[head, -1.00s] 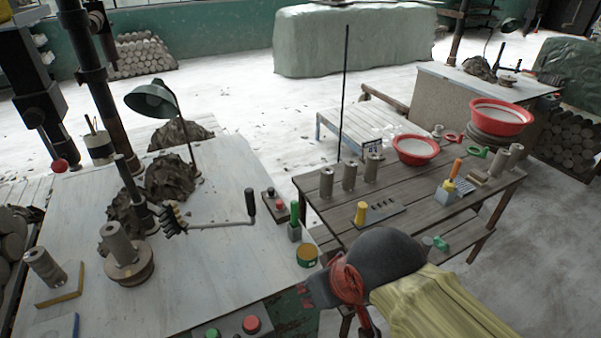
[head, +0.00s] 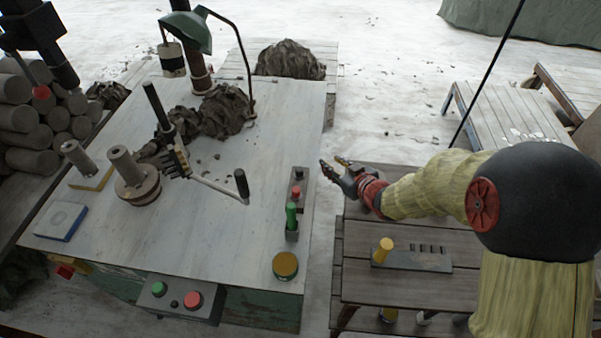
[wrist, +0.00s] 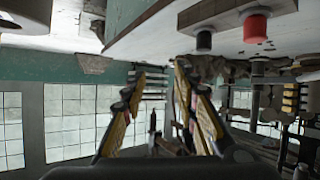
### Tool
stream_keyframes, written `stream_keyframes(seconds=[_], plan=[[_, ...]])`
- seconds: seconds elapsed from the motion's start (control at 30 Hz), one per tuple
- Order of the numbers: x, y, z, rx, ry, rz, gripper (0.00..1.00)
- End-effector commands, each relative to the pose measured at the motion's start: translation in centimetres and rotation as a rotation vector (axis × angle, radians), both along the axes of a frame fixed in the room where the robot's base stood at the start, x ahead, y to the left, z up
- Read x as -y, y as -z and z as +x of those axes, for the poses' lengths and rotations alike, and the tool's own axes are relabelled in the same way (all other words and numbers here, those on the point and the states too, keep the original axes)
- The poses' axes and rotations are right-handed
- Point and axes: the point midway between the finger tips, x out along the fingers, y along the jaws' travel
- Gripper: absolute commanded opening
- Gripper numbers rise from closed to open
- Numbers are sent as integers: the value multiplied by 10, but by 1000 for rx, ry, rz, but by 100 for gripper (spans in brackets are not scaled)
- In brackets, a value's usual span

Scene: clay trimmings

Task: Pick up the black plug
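A small control box (head: 293,205) lies along the right edge of the white bench, with a red knob (head: 296,192) on it. A small dark piece at its far end looks like the black plug (head: 299,173). In the wrist view, which is upside down, the black plug (wrist: 204,41) is a short dark cylinder beside the red knob (wrist: 256,27). My gripper (head: 331,163) is just right of the box, beyond the bench edge, with its fingers apart. In the wrist view my gripper (wrist: 160,75) is empty, and the plug is off to its right.
A round yellow-topped tin (head: 286,265) sits at the near bench corner. A crank with a black grip (head: 241,183) reaches from the left. The slatted table (head: 380,285) lies under my arm.

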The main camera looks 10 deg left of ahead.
Motion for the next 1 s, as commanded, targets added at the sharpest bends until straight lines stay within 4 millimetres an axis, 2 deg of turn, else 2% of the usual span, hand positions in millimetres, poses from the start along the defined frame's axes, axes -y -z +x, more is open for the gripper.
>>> stream_keyframes(seconds=[0.03, 0.1, 0.3, 0.67, 1.0], plan=[[-17, 17, -7, -2, -49, 34, 30], [-34, 29, -14, 3, -100, 76, 30], [-56, 43, -24, 10, -164, 136, 30], [-78, 55, -6, 11, -167, 138, 30], [-107, 71, 20, 11, -165, 137, 30]])
